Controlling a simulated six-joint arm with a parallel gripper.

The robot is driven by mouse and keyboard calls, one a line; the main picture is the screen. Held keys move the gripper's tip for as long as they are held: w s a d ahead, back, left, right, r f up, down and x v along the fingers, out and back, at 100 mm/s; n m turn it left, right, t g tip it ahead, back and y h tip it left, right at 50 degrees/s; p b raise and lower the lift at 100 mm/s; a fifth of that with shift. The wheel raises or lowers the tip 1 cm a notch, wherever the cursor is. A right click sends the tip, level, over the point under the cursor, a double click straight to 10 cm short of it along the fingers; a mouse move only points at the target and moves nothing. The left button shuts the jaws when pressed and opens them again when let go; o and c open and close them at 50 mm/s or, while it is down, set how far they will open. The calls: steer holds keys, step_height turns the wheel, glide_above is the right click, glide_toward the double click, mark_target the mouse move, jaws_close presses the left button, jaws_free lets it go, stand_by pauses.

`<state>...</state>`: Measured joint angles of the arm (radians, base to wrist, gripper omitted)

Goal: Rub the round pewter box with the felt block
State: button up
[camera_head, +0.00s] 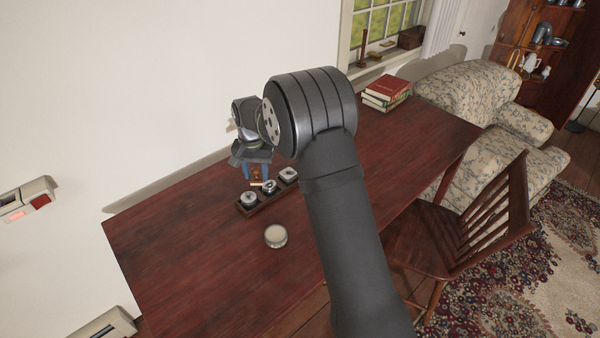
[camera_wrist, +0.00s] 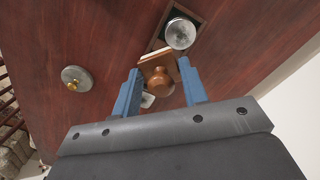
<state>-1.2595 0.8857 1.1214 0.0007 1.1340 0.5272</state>
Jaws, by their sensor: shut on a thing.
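My gripper (camera_wrist: 160,66) points down over the tray, its blue fingers on either side of the felt block (camera_wrist: 158,64). The block is brown wood with a round knob and a thin pale edge. In the head view the gripper (camera_head: 257,178) and block (camera_head: 257,184) are small, behind my arm. A round pewter box (camera_wrist: 180,33) sits in the end compartment of the dark tray, just beyond the block; it shows in the head view too (camera_head: 249,198). I cannot tell whether the block touches anything below. The block hides the tray's middle.
Books (camera_head: 386,91) lie at the far end.

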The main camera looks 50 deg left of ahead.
steer(key=s+a, duration=0.3)
steer(key=s, duration=0.3)
steer(key=shift+n, duration=0.3)
steer(key=shift+w+d+f, duration=0.1)
steer(key=shift+d+f, duration=0.05)
steer(key=shift+f, duration=1.3)
steer(key=shift+w+d+f, duration=0.1)
steer(key=shift+f, duration=1.35)
steer(key=shift+w+f, duration=0.4)
steer(key=shift+f, duration=0.3)
steer(key=shift+c, duration=0.4)
steer(key=shift+w, duration=2.6)
steer(key=shift+s, duration=3.1)
steer(key=shift+r, duration=4.1)
